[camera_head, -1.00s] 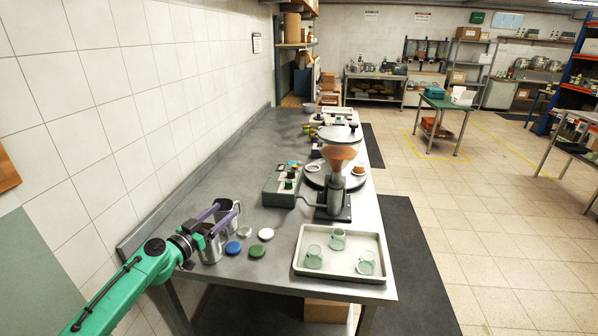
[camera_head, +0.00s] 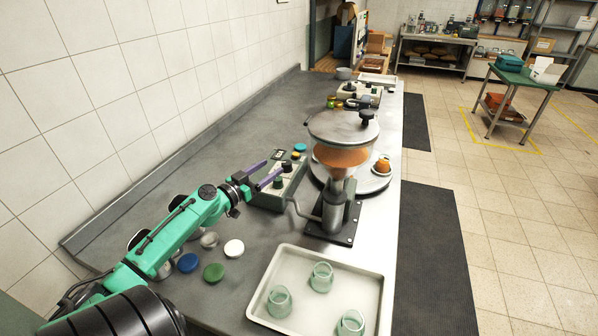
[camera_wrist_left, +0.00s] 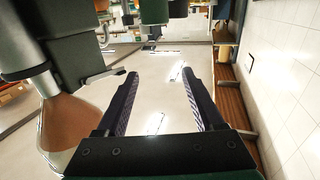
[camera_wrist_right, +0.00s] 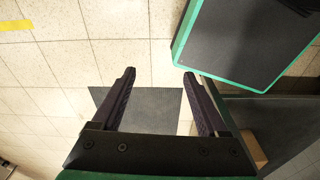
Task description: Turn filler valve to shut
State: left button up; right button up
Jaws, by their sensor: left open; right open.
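The filler (camera_head: 336,205) stands on the bench with a brown-filled funnel (camera_head: 342,157) under a round grey lid. A thin bent grey handle (camera_head: 302,212) sticks out from its left side; I cannot tell whether this is the valve or how it is set. Left of the filler is a grey-green control box (camera_head: 270,197) with dark knobs. My left gripper (camera_head: 273,168) is open and empty, its fingertips by the box, left of the filler. In the left wrist view the funnel (camera_wrist_left: 68,128) is at the left, outside the fingers. My right gripper (camera_wrist_right: 160,72) is open and empty above the floor.
A white tray (camera_head: 262,308) with glass jars sits at the front right of the bench. Several lids, among them a green lid (camera_head: 213,272), lie left of it. A round plate (camera_head: 376,184) with a filled jar is behind the filler. The white wall bounds the left.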

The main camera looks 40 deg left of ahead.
pick_arm(q)
jog(key=b, duration=0.5)
send_near(285, 182)
jog(key=w+r, duration=0.2)
jog(key=r, duration=0.1)
jog(key=shift+w+a, duration=0.1)
jog(key=shift+w, duration=0.2)
jog(key=w, duration=0.7)
jog(key=shift+r+p, duration=0.1)
jog(key=shift+p, duration=0.2)
jog(key=shift+w, duration=0.3)
grip_shut()
